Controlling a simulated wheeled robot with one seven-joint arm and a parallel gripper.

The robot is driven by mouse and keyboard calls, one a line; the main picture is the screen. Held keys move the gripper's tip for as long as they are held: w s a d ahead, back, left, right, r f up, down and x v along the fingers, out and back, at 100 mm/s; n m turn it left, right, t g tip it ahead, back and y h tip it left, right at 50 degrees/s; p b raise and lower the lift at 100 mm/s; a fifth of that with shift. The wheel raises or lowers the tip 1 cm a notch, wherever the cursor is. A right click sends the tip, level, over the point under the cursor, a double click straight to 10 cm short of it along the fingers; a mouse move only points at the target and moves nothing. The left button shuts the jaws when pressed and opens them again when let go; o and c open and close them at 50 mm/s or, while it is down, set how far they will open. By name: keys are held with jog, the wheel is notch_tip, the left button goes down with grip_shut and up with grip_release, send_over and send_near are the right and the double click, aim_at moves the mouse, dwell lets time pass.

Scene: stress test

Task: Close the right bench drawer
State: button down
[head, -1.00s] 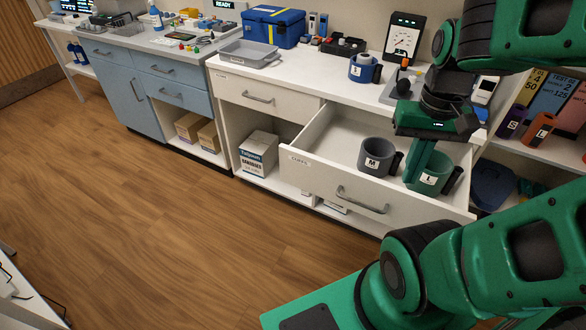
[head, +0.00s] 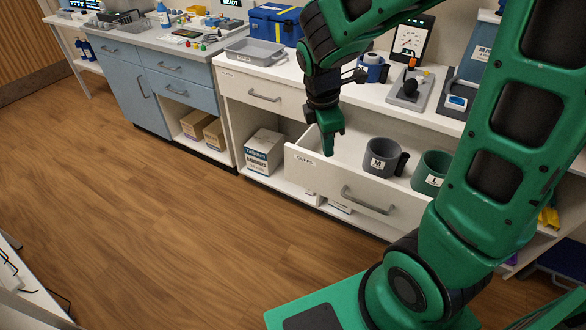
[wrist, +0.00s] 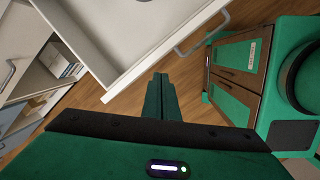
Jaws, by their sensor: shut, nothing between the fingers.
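The right bench drawer (head: 312,181) is white with a grey bar handle (head: 368,203) and stands pulled open. Inside it are a dark grey cuff marked M (head: 380,158) and a green cuff marked L (head: 430,174). My gripper (head: 328,150) is shut and empty. In the head view it points down over the left end of the drawer, near the front panel; I cannot tell whether it touches. In the wrist view my shut fingers (wrist: 160,95) show with the floor behind them, and the drawer front (wrist: 140,80) with its handle (wrist: 203,32) lies beyond.
The closed left drawer (head: 262,90) is beside it, above a shelf with a cardboard box (head: 264,152). The bench top holds a grey tray (head: 254,51), a blue case (head: 275,24) and a cuff (head: 371,69). The floor (head: 190,240) in front is clear.

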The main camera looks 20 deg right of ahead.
aim_at(293, 168)
jog(key=w+a+f+n, duration=0.5)
jog(key=a+n, duration=0.4)
jog(key=a, duration=0.1)
jog(key=shift+n+t, duration=0.3)
jog(key=shift+t, duration=0.2)
jog(key=x, duration=0.3)
jog(key=w+d+x, duration=0.1)
jog(key=x, duration=0.7)
jog(key=shift+w+d+r, duration=0.3)
jog(key=shift+r, duration=0.05)
jog(key=shift+w+d, duration=0.4)
jog(key=shift+d, duration=0.05)
